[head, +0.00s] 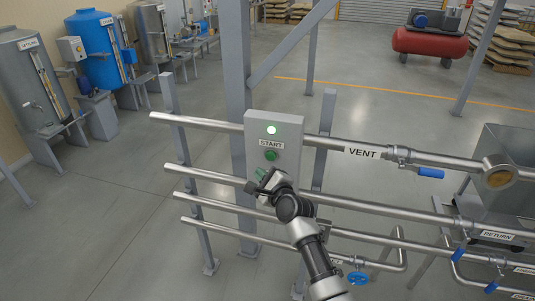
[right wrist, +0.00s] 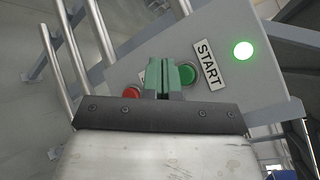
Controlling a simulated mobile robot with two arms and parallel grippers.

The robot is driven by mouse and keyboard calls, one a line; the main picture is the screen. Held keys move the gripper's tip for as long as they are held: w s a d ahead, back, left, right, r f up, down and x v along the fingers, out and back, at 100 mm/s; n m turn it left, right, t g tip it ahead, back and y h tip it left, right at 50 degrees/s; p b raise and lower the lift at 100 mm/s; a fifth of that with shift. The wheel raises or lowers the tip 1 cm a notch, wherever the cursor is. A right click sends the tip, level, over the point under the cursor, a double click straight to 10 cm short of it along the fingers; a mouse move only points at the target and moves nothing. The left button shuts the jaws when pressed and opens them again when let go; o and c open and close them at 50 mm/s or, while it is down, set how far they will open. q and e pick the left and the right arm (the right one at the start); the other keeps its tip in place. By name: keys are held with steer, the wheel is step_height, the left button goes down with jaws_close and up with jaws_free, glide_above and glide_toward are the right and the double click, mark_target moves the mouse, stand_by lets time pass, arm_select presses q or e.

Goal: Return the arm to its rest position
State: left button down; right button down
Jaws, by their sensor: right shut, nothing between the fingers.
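My right gripper (head: 262,174) is in front of the lower part of a grey control box (head: 257,124). Its green fingers are shut with nothing between them; they also show in the right wrist view (right wrist: 166,75). A green button (head: 271,155) under the START label sits just above the fingertips; in the right wrist view the button (right wrist: 188,75) is right beside them. A lamp (head: 271,130) at the top of the box glows green. A red button (right wrist: 131,91) is partly hidden by the gripper. I cannot tell whether the fingers touch the box. My left gripper is not in view.
Horizontal metal pipes, including the VENT pipe (head: 345,151), run beside and below the box. A blue valve wheel (head: 358,278) and a blue lever (head: 430,173) sit on them. A grey post (head: 236,60) stands behind. A blue tank (head: 97,45) and red compressor (head: 428,42) are farther off.

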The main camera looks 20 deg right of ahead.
steer(key=s+f+n+g+h+b, duration=0.1)
steer(key=s+f+n+g+b, duration=0.2)
steer(key=s+f, duration=0.7)
steer(key=s+f+n+g, duration=0.25)
steer(key=f+n, duration=0.25)
steer(key=f, duration=1.2)
steer(key=s+f+n+g+h+b, duration=0.1)
steer(key=s+f+n+g+b, duration=0.2)
steer(key=s+f, duration=0.7)
steer(key=s+d+f+n+g+b, duration=0.1)
steer(key=s+f+n+g, duration=0.1)
steer(key=s+f+n, duration=0.3)
steer(key=s+d+f+n+g+h+b, duration=0.1)
steer(key=s+f+n, duration=0.4)
steer(key=s+f, duration=0.6)
steer(key=s+d+f+n+g+b, duration=0.1)
steer(key=s+f+n+g, duration=0.3)
steer(key=s, duration=1.6)
step_height(320, 180, down, 4)
steer(key=shift+s+d+f+n+h+b, duration=0.15)
steer(key=shift+s+d+n+h+b, duration=0.2)
steer(key=shift+d+n, duration=0.45)
steer(key=shift+s+m, duration=0.15)
steer(key=shift+m, duration=0.15)
